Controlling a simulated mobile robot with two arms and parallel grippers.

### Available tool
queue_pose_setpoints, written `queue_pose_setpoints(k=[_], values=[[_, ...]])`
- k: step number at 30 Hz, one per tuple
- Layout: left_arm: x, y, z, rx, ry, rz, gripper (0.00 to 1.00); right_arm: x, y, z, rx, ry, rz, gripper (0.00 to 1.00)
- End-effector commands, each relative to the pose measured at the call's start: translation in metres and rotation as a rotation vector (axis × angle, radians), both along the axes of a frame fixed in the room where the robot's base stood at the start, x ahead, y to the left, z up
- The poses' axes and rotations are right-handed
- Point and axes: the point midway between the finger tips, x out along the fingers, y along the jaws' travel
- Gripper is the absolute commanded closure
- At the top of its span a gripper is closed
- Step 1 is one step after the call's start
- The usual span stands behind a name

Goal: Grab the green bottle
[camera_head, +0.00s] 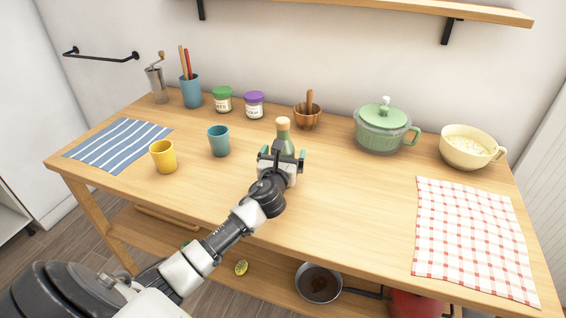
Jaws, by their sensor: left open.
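The green bottle (283,134) stands upright near the middle of the wooden table, with a cork-coloured cap on top. Its lower part is hidden behind my left gripper. My left gripper (282,158) reaches in from the lower left and is open, with its fingers at either side of the bottle's lower body. I cannot tell whether the fingers touch the bottle. My right gripper is not in view.
A teal cup (218,141) and a yellow cup (163,157) stand left of the bottle. A wooden mortar (307,116), a green pot (381,131) and a cream bowl (467,148) stand behind and right. The table between bottle and checked cloth (472,236) is clear.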

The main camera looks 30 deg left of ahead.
Motion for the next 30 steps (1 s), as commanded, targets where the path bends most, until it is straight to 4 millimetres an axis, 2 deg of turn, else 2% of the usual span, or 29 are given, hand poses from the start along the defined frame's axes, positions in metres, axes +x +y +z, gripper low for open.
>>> queue_pose_setpoints(k=[5,15,17,25,30], values=[[0.0,0.0,0.0,0.0,0.0,0.0,0.04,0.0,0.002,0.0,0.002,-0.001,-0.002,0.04],[0.0,0.0,0.0,0.0,0.0,0.0,0.56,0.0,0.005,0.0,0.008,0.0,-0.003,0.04],[0.0,0.0,0.001,0.001,-0.002,-0.001,0.63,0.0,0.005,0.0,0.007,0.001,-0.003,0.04],[0.0,0.0,0.002,0.002,-0.002,0.0,0.64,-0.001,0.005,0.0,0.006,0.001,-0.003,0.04],[0.0,0.0,0.013,0.002,-0.003,-0.001,0.64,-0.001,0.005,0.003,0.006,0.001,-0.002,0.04]])
